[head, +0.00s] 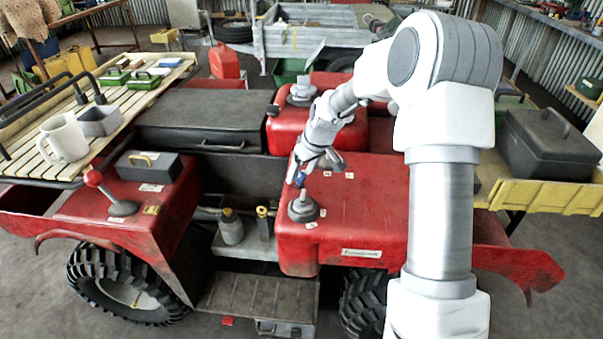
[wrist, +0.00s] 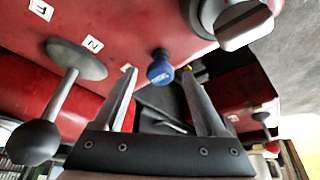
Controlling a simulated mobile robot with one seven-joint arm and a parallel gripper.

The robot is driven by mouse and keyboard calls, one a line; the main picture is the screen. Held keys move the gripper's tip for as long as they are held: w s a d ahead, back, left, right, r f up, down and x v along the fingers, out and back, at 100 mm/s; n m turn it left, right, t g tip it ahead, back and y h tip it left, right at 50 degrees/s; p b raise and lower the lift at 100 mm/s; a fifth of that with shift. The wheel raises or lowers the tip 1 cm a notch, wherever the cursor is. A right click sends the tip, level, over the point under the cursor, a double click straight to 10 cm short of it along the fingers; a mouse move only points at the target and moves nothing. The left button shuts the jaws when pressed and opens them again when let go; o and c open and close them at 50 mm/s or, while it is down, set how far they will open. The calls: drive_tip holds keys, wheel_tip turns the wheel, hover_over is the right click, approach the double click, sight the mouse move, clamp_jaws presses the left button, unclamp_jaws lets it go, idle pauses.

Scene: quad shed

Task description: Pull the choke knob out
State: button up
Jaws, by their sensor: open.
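A small blue knob (wrist: 160,68), which I take for the choke knob, sits on a short stem on the red body in the wrist view. In the head view the blue knob (head: 300,180) shows just below my gripper (head: 317,163), near the front edge of the red panel. In the wrist view my gripper (wrist: 160,72) is open.
A lever with a dark ball end (wrist: 35,142) stands left of my fingers, by white labels such as N (wrist: 92,44). A grey-capped fitting (wrist: 245,22) is at upper right. In the head view a grey round-based knob (head: 303,207) stands close below the blue knob.

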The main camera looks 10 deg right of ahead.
drive_tip(key=shift+f, duration=0.15)
drive_tip(key=shift+c, duration=0.2)
clamp_jaws()
idle(1.2)
